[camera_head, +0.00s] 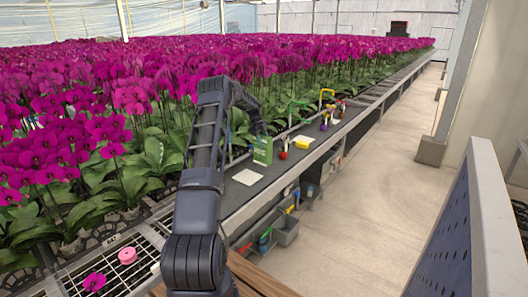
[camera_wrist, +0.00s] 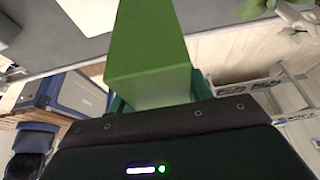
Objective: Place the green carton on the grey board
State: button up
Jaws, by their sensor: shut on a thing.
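The green carton (camera_head: 262,152) is upright at the dark grey bench strip, behind and right of a pale, flat square board (camera_head: 248,177). It also fills the upper middle of the wrist view (camera_wrist: 148,45). My gripper (camera_head: 260,134) is shut on the carton from above. The head view does not clearly show whether the carton's base touches the bench. The pale board lies flat with a bare top, and the carton is beside it, not over it. The fingertips are mostly hidden by the carton and my wrist.
A pink round item (camera_head: 127,256) lies on the near mesh. The concrete aisle (camera_head: 370,190) is clear.

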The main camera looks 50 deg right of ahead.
aim_at(264, 150)
jog(key=shift+f, duration=2.85)
jog(key=o, duration=1.3)
jog(key=shift+f, duration=0.1)
